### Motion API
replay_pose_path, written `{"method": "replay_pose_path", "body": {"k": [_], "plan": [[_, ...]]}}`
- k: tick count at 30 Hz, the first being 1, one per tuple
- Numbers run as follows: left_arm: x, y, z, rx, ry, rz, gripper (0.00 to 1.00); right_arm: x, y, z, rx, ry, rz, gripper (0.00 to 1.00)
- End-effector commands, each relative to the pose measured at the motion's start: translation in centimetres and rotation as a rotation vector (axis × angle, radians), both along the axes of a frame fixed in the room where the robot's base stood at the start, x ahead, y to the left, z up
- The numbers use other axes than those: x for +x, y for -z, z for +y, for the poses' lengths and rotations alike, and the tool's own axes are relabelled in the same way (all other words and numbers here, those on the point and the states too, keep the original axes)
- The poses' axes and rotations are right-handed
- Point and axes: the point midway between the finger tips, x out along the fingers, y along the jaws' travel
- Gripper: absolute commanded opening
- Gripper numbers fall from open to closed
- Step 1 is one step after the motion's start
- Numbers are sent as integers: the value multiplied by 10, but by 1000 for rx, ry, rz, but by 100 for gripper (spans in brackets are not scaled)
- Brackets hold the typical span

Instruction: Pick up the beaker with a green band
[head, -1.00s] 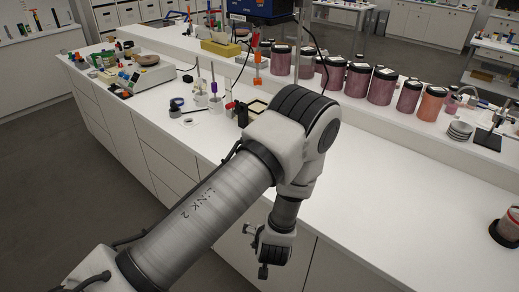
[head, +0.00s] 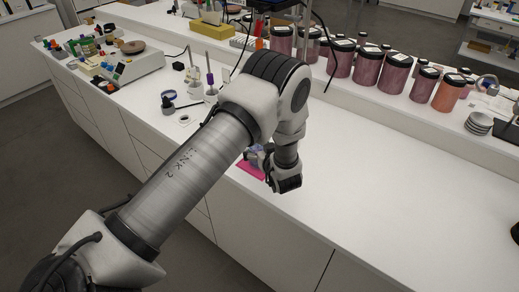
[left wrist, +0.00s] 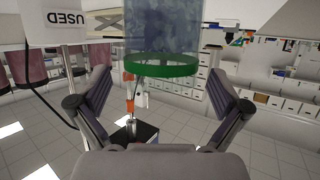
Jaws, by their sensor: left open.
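The beaker (left wrist: 165,25) is a clear, bluish vessel with a green band (left wrist: 165,66) around it. In the left wrist view, which looks upside down, it is at the top centre, in front of my left gripper (left wrist: 161,88). The gripper's two fingers are spread wide, with nothing held; the beaker lies ahead, in line with the gap. In the head view my left gripper (head: 262,164) is low over the bench's front edge, and a small bluish part of the beaker (head: 257,148) shows beside it. My arm hides much there. My right gripper is not in view.
A pink mat (head: 250,171) lies by the gripper at the bench's front edge. Several pink-filled jars (head: 368,66) line the raised back shelf. A scale (head: 135,66) and small bottles stand at the left.

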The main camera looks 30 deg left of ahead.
Motion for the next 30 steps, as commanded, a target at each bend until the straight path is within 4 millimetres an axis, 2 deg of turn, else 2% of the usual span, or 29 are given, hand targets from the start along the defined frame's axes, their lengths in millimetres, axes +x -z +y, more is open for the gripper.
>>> {"method": "replay_pose_path", "body": {"k": [3,9,14,15,16,26,30], "plan": [[7,3,10,-1,-3,-1,100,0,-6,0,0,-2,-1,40],[8,5,10,1,0,-1,100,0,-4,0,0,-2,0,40],[8,5,10,1,0,-1,43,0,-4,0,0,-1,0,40],[8,5,10,1,0,-1,29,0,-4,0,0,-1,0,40],[8,5,10,1,0,-1,26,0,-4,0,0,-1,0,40],[7,5,10,-2,-1,3,26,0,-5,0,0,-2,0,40],[8,-2,12,-2,0,3,26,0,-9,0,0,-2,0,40]]}}
